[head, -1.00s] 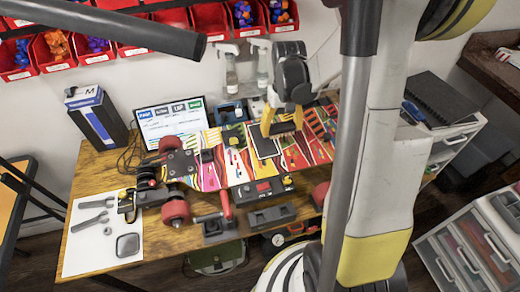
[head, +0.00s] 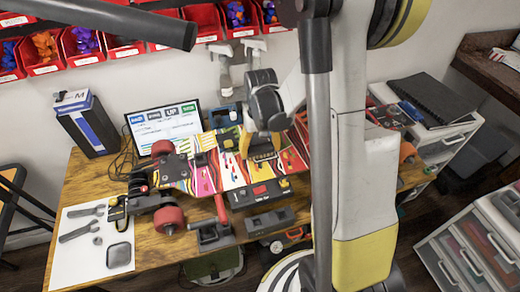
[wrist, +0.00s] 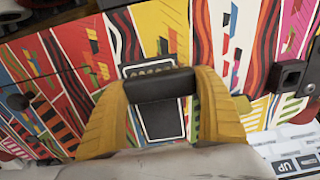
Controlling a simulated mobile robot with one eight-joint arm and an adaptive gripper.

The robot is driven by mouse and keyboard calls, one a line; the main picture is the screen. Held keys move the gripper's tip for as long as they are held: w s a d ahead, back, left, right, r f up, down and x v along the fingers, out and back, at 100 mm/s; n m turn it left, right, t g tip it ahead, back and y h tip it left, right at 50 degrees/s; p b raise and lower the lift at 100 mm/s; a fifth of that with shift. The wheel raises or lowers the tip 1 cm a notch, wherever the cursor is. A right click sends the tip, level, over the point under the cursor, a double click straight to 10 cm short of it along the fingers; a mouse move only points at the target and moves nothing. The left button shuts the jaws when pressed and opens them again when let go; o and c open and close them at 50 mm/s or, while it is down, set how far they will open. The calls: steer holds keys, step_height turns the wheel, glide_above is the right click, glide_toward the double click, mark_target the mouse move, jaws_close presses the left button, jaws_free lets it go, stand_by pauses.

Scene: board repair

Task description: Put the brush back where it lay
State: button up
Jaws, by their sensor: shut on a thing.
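My gripper (wrist: 160,92) has yellow fingers. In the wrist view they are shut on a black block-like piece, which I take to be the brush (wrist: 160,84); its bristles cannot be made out. Behind it, a dark rectangle with a pale outline (wrist: 163,120) lies on the striped skateboard deck (wrist: 75,65). I cannot tell whether the brush touches the deck. In the head view my gripper (head: 263,150) is over the deck (head: 205,178), right of its middle, and the brush is too small to tell.
The deck's red wheels (head: 169,219) are at the left on the wooden table (head: 150,246). A white sheet (head: 75,268) with wrenches is at the front left. A monitor (head: 165,125) stands behind. Grey trays (head: 268,221) sit in front of the deck.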

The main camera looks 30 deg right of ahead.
mark_target(260, 147)
steer(key=o, duration=1.3)
steer(key=shift+f, duration=0.1)
steer(key=shift+o, duration=0.2)
step_height(260, 147, up, 11)
steer(key=p, duration=0.4)
steer(key=s+a+r+n+t, duration=0.3)
steer(key=s+a+r+t, duration=0.4)
steer(key=s+a+r, duration=0.4)
steer(key=shift+a+r, duration=0.85)
steer(key=shift+a, duration=0.4)
